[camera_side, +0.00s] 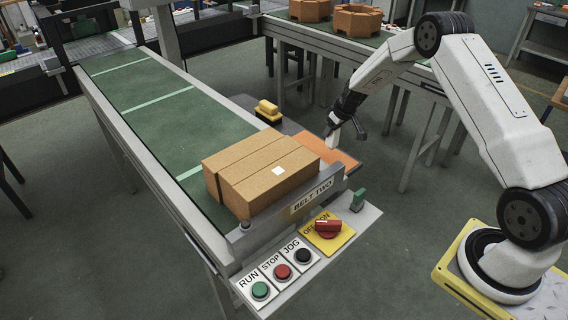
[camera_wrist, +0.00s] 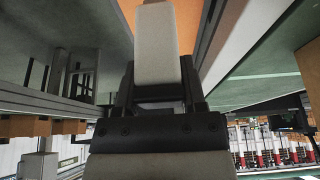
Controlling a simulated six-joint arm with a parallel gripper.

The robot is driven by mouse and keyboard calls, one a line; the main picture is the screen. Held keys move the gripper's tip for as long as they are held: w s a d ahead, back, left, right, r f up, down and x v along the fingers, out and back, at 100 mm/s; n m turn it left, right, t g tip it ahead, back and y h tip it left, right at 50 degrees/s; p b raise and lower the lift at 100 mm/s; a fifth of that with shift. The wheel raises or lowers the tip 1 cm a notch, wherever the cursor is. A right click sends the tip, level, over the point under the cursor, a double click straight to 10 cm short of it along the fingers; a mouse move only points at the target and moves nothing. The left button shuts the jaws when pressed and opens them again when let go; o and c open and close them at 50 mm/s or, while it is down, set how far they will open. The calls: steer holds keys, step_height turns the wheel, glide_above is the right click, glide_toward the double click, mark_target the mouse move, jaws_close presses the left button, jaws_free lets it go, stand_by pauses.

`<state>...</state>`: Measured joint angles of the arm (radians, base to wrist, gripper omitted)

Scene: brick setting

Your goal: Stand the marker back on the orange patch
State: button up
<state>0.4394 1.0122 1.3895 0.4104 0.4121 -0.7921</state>
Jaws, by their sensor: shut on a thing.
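The marker is a pale, whitish block (camera_wrist: 156,45) between the two dark fingers of my gripper (camera_wrist: 158,78) in the wrist view. In the side view my gripper (camera_side: 345,108) is over the far edge of the orange patch (camera_side: 337,152), with the pale marker (camera_side: 334,118) pointing down from it, slightly tilted. I cannot tell whether its lower end touches the patch. The orange patch also shows behind the marker in the wrist view (camera_wrist: 188,18). The carton covers part of the patch in the side view.
A brown carton (camera_side: 240,190) stands on the green belt (camera_side: 150,95), close left of the patch. A metal rail labelled BELT TWO (camera_side: 310,195) runs in front. A control panel with buttons, a red switch (camera_side: 328,226) and a green block (camera_side: 358,200) is nearer. A yellow-black device (camera_side: 268,110) sits behind.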

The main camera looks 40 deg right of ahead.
mark_target(330, 137)
steer(key=shift+w+f, duration=0.25)
steer(key=shift+f, duration=0.3)
steer(key=shift+d+f, duration=0.1)
steer(key=shift+f, duration=1.15)
steer(key=shift+f, duration=0.1)
steer(key=o, duration=1)
steer(key=shift+f, duration=0.1)
steer(key=v, duration=1.2)
steer(key=shift+s, duration=0.1)
